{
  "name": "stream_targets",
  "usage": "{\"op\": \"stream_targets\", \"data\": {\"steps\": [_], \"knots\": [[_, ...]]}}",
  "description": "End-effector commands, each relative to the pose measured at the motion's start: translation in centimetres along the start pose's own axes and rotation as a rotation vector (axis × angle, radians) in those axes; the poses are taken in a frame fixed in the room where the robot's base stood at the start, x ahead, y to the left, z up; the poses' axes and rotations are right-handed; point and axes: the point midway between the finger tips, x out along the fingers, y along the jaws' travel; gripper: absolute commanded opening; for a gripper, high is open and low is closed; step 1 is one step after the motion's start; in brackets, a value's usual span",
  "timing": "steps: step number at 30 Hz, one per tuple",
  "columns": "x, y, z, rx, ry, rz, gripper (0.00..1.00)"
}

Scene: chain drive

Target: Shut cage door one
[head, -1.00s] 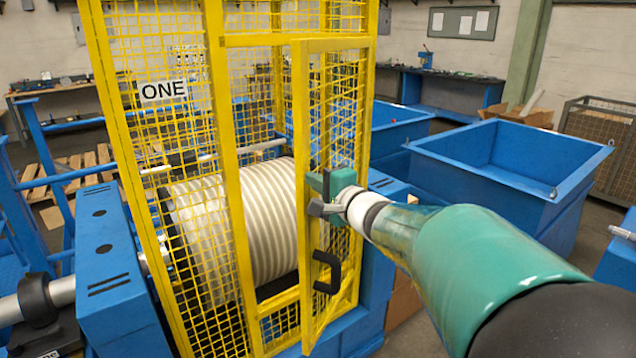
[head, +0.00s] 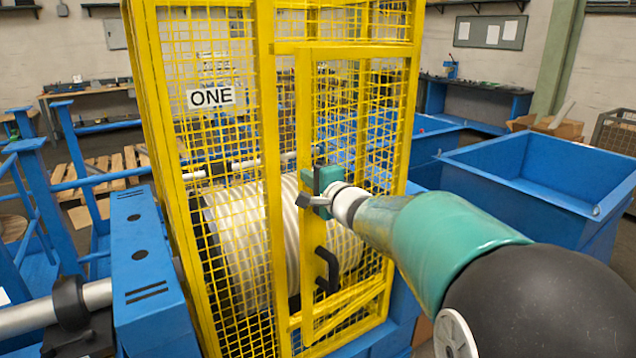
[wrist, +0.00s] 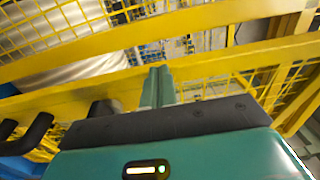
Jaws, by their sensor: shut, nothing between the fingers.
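Cage door one (head: 307,240) is a yellow framed mesh door with a black handle (head: 328,270) low on its left side. It stands close to the yellow cage post (head: 270,150), seemingly slightly ajar; a narrow gap shows between the door's left upright and the post. A white sign reading ONE (head: 211,97) hangs on the mesh panel left of it. My gripper (head: 314,188) is shut and empty at the door's left upright, above the handle. In the wrist view its fingers (wrist: 158,86) reach the yellow door bar; whether they touch it is unclear.
A large ribbed drum (head: 240,225) sits inside the cage. A blue housing (head: 145,270) with a shaft is at the left. Open blue bins (head: 540,175) stand behind my arm at the right. Wooden pallets (head: 105,170) lie at the back left.

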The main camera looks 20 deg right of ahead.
Motion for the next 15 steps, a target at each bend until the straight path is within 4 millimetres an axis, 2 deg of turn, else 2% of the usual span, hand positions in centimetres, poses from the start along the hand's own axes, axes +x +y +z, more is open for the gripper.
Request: {"op": "stream_targets", "data": {"steps": [6,15], "knots": [[2.0,0.1,0.4,0.0,-0.001,0.001,0.0],[2.9,0.1,0.5,0.0,0.0,0.001,0.0]]}}
